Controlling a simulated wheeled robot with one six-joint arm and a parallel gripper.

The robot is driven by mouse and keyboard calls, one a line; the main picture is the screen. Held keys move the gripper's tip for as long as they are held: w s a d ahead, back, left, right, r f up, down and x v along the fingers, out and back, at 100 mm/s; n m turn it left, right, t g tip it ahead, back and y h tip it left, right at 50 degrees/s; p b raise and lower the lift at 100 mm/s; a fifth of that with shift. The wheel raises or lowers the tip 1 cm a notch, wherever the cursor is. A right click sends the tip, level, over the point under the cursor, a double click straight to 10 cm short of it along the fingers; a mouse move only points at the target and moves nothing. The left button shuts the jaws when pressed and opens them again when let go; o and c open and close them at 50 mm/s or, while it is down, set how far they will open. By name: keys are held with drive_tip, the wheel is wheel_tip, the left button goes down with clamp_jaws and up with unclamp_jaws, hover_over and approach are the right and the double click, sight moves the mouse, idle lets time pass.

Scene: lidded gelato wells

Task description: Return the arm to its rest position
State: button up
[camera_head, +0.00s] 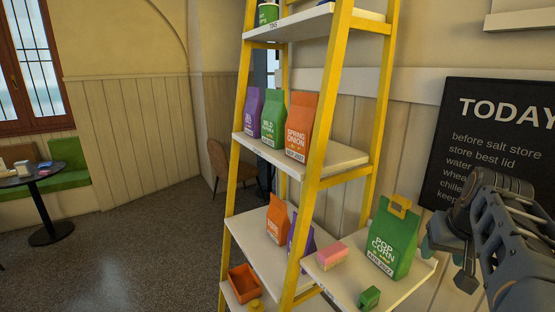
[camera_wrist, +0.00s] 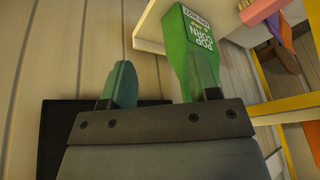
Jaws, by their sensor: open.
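My gripper (camera_head: 446,262) is at the right of the head view, beside the lower right shelf board and just right of the green popcorn bag (camera_head: 391,242). In the wrist view my gripper (camera_wrist: 163,85) has its two fingers spread with nothing between them. The popcorn bag (camera_wrist: 188,50) shows there upside down, behind the right finger. I cannot tell whether that finger touches it. In the head view the bag stands upright on the board, with a yellow clip on its top.
A yellow ladder shelf (camera_head: 330,120) holds several bags. A pink block (camera_head: 332,256) and a small green item (camera_head: 369,298) lie near the popcorn bag. A black notice board (camera_head: 490,140) hangs behind my arm. Open floor (camera_head: 140,260) lies left, with a round table (camera_head: 35,175).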

drive_tip(key=s+a+f+n, duration=0.2)
drive_tip(key=a+f, duration=0.4)
drive_tip(key=a, duration=0.3)
drive_tip(key=s+a+f+n, duration=0.2)
drive_tip(key=a+f, duration=0.4)
drive_tip(key=a, duration=0.3)
drive_tip(key=shift+s+a+f+y, duration=0.25)
drive_tip(key=shift+s+a+y, duration=0.15)
drive_tip(key=shift+s, duration=0.35)
